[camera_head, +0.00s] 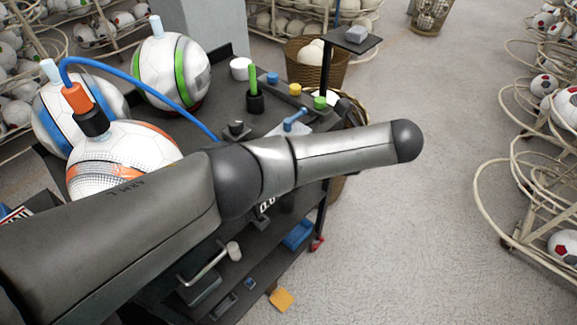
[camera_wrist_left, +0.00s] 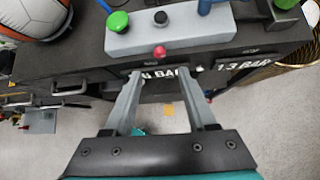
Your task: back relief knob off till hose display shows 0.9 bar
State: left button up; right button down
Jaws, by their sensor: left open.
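My left gripper (camera_wrist_left: 160,82) is open and empty in the left wrist view, its fingers pointing at the front of a grey block (camera_wrist_left: 190,38). The block carries a green knob (camera_wrist_left: 117,21), a black knob (camera_wrist_left: 160,18) and, on its front, a small red knob (camera_wrist_left: 160,52) beyond the gap between the fingertips. Which is the relief knob I cannot tell. One display (camera_wrist_left: 172,73) ends in "BAR", its number partly hidden; another (camera_wrist_left: 243,66) reads 1.3 BAR. Which is the hose display is unclear. In the head view a blue hose (camera_head: 130,66) runs from the orange-marked ball (camera_head: 120,160). My right gripper is not in view.
The dark cart (camera_head: 222,105) also holds a green-striped ball (camera_head: 172,72), a blue-striped ball (camera_head: 52,108), a green upright handle (camera_head: 253,82) and a blue lever (camera_head: 295,120). My left arm hides much of its front. Floor to the right (camera_head: 410,230) is clear up to the ball racks.

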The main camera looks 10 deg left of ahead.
pick_arm(q)
jog(key=x, duration=0.8)
jog(key=shift+a+b, duration=0.15)
jog(key=shift+b, duration=0.15)
jog(key=shift+f, duration=0.1)
grip_shut()
